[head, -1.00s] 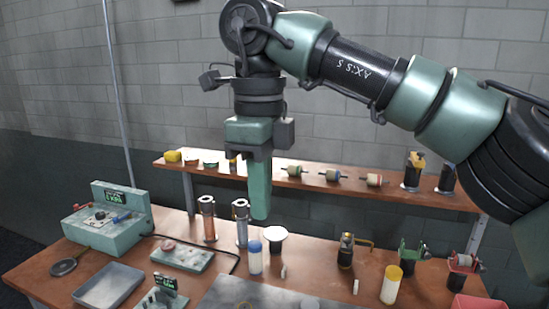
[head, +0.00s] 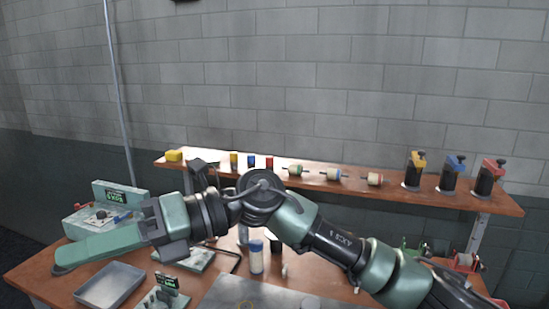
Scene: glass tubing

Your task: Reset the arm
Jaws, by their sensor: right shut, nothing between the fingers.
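My right arm comes in from the lower right and lies low across the workbench. Its gripper (head: 66,262) points left, over the bench's left part, with the green fingers together and nothing seen between them. The gripper hides part of the green instrument box (head: 122,196) and the bench behind it. My left gripper is not in view.
The wooden bench (head: 40,276) holds a grey metal tray (head: 110,285), a small green device (head: 166,292) and a blue-capped bottle (head: 256,258). A raised shelf (head: 430,199) behind carries spools and clamp-topped bottles. The air above the shelf is clear.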

